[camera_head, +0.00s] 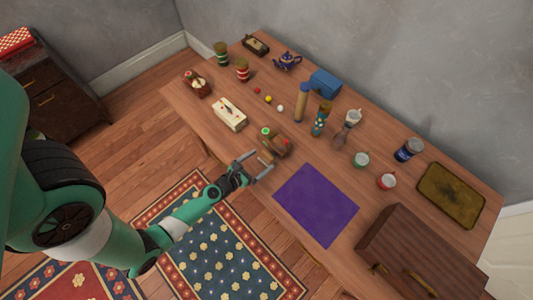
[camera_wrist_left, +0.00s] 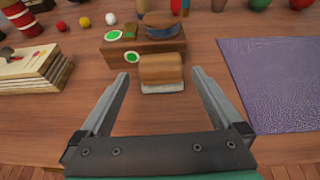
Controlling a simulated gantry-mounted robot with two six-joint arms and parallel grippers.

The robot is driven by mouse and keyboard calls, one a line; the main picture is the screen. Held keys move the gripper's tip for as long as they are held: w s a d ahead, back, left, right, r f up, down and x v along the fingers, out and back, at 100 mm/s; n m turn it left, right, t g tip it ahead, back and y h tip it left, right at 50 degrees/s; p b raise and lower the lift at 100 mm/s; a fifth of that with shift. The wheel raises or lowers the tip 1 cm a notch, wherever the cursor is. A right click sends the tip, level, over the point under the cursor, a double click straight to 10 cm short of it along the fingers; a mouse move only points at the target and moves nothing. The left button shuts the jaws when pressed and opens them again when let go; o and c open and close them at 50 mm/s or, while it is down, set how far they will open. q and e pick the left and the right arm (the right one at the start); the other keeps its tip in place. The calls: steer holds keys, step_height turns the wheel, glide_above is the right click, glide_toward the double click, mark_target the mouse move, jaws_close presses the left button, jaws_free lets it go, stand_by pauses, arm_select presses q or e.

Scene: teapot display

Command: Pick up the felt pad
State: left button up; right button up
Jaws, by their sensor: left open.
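A small wood-brown block with a pale grey underside, which looks like the felt pad (camera_wrist_left: 161,70), lies on the table just in front of a dark wooden box (camera_wrist_left: 140,44). It also shows small in the head view (camera_head: 265,157). My left gripper (camera_head: 258,168) is open at the table's front edge. In the left wrist view its two fingers (camera_wrist_left: 160,78) reach toward the block, one on each side, with gaps to both. Nothing is held. My right gripper is not in view.
A flat purple mat (camera_head: 315,204) lies right of the gripper. A stack of pale boards (camera_wrist_left: 28,66) is to the left. Behind stand a cylinder (camera_head: 301,102), cups (camera_head: 361,159) and a teapot (camera_head: 288,61). A brown chest (camera_head: 410,250) is at the right.

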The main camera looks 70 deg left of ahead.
mark_target(264, 159)
arm_select(q)
steer(key=b+x, duration=0.1)
steer(key=x, duration=0.3)
steer(key=shift+w+a+f, duration=0.1)
steer(key=shift+w+f, duration=0.05)
steer(key=shift+w, duration=0.1)
steer(key=shift+c, duration=0.2)
steer(key=c, duration=1.2)
